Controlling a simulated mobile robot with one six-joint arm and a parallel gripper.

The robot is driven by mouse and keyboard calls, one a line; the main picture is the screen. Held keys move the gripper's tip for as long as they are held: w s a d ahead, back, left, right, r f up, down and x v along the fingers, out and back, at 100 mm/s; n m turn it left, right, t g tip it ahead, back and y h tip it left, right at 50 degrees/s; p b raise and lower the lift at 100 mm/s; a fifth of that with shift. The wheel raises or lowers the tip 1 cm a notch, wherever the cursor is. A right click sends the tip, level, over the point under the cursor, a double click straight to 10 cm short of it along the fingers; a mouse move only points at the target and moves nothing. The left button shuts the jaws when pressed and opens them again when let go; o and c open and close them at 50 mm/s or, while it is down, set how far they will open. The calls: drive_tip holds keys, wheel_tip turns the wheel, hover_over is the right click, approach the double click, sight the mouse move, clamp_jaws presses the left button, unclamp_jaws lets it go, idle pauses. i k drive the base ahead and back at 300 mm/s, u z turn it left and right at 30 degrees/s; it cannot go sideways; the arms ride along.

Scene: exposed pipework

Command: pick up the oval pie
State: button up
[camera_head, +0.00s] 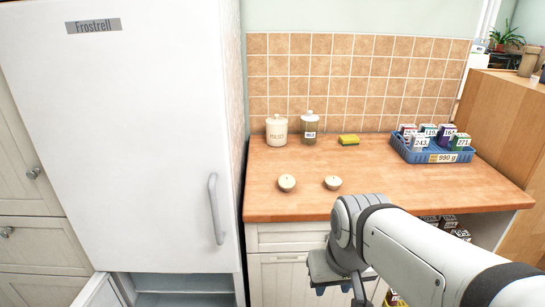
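Two small pale pies sit apart on the wooden counter in the head view. The left pie (287,183) looks about round. The right pie (333,183) looks a little wider than deep. At this size I cannot tell for sure which one is oval. My gripper (340,293) points down in front of the counter, below its front edge and nearer to me than the pies. It is apart from both pies. Its fingertips are small and partly cut off by the lower picture edge, so I cannot tell its opening.
Behind the pies on the counter (400,200) stand a cream canister (277,130), a glass jar (308,130) and a yellow-green sponge (349,140). A blue tray (480,153) holding several labelled boxes is at right. A white fridge (130,150) borders the left. The counter around the pies is clear.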

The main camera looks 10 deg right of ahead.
sight(286, 182)
drive_tip(key=i, duration=1)
drive_tip(key=u, duration=0.05)
